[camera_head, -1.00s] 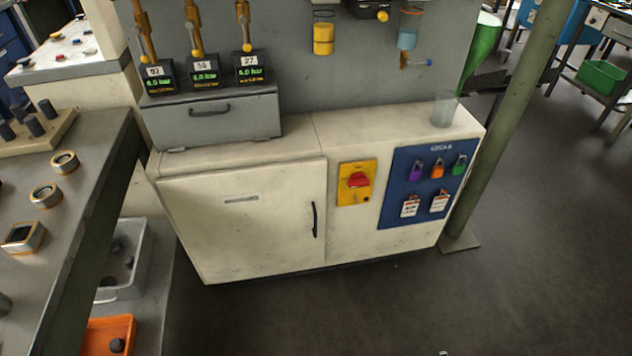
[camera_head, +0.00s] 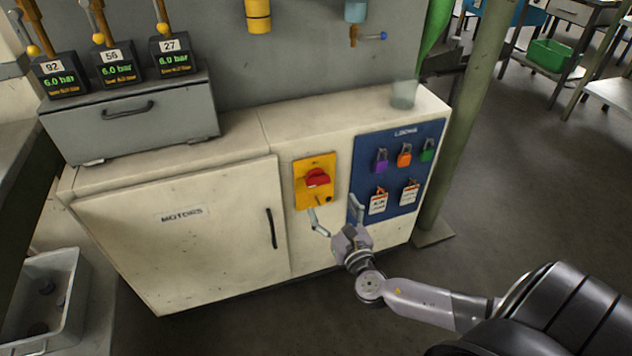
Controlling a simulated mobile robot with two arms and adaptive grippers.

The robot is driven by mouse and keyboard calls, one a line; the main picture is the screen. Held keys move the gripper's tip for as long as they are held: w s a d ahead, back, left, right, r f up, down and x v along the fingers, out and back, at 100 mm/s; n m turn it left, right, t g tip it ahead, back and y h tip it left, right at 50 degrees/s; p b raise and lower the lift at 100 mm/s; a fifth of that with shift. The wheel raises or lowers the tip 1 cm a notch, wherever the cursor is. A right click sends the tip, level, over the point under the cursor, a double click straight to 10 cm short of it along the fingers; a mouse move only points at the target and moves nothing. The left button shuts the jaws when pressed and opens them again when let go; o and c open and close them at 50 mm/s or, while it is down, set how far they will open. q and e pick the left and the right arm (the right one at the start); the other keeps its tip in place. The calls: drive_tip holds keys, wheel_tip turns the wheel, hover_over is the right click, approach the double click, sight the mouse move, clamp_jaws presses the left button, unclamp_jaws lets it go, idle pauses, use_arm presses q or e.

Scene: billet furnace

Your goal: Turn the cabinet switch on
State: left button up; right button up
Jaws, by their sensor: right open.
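The cabinet switch is a red rotary knob (camera_head: 317,178) on a yellow plate (camera_head: 300,188), on the front of the cream cabinet (camera_head: 180,245). The knob's handle lies roughly sideways. My right gripper (camera_head: 336,214) is open and empty in front of the cabinet. Its fingers are spread, one just below the yellow plate and the other in front of the left edge of the blue lock board. It is below the knob and apart from it. My left gripper is not in view.
The blue board (camera_head: 393,210) right of the switch holds several padlocks and tags. The cabinet door (camera_head: 150,270) has a black handle and is shut. A green post (camera_head: 465,130) stands at the cabinet's right. A grey box (camera_head: 130,120) with gauges sits on top.

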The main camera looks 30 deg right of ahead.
sight(320, 183)
drive_tip(key=b+x, duration=0.1)
drive_tip(key=x, duration=0.9)
drive_tip(key=shift+f, duration=0.1)
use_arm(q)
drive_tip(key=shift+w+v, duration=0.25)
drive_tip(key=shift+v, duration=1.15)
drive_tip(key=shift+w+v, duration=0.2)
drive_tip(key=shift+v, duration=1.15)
use_arm(e)
drive_tip(key=shift+w, duration=0.55)
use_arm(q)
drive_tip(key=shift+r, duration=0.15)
use_arm(e)
drive_tip(key=shift+c, duration=0.4)
drive_tip(key=c, duration=1.1)
